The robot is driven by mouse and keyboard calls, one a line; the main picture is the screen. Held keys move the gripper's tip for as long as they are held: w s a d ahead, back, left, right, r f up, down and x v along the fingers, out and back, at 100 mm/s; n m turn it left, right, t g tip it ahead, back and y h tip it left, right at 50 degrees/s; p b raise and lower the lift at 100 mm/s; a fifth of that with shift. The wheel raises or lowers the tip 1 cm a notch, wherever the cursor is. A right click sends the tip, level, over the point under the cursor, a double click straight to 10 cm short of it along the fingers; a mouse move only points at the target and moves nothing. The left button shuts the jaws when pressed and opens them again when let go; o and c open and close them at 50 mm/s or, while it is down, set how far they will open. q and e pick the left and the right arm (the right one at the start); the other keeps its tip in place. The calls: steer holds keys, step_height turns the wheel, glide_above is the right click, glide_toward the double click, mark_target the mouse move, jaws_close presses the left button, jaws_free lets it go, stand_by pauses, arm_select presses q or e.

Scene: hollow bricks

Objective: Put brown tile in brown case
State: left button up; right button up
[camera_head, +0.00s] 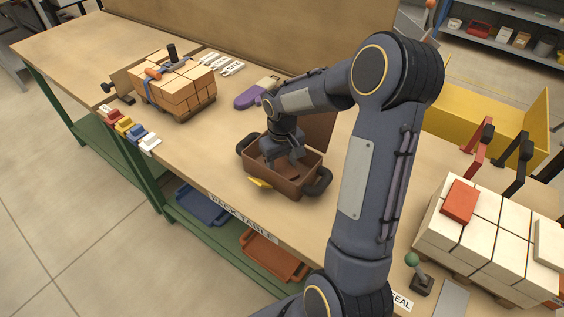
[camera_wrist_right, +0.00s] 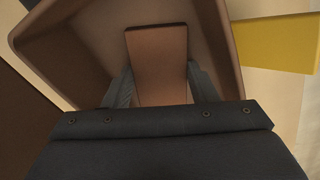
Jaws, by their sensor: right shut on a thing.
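The brown case (camera_head: 290,186) stands open on the bench near the middle of the head view, with its lid raised at the back and dark handles at its ends. My right gripper (camera_head: 283,160) reaches down into the case opening. In the right wrist view the brown tile (camera_wrist_right: 158,62) is between the two fingers of my right gripper (camera_wrist_right: 158,88), which is shut on it. The case's inner walls (camera_wrist_right: 75,50) surround the tile in that view. The tile's lower end is hidden behind the gripper. My left gripper is not in view.
A pallet of orange bricks (camera_head: 181,93) stands at the left and a pallet of white bricks (camera_head: 490,235) at the right. A yellow piece (camera_head: 259,184) lies at the case's front. A purple object (camera_head: 250,97) lies behind the case. Small coloured blocks (camera_head: 123,126) line the front edge.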

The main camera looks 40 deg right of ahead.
mark_target(282, 167)
steer(key=shift+f, duration=0.15)
steer(key=o, duration=1)
steer(key=shift+o, duration=0.2)
step_height(282, 167, up, 12)
steer(key=s+a+r+t+y, duration=0.1)
steer(key=s+a+t+y, duration=0.2)
steer(key=s+a, duration=1.2)
steer(key=s+t, duration=0.2)
steer(key=s, duration=0.2)
steer(key=shift+s+a+r+t+y, duration=0.2)
steer(key=shift+a+t+y, duration=0.1)
steer(key=shift+y, duration=0.1)
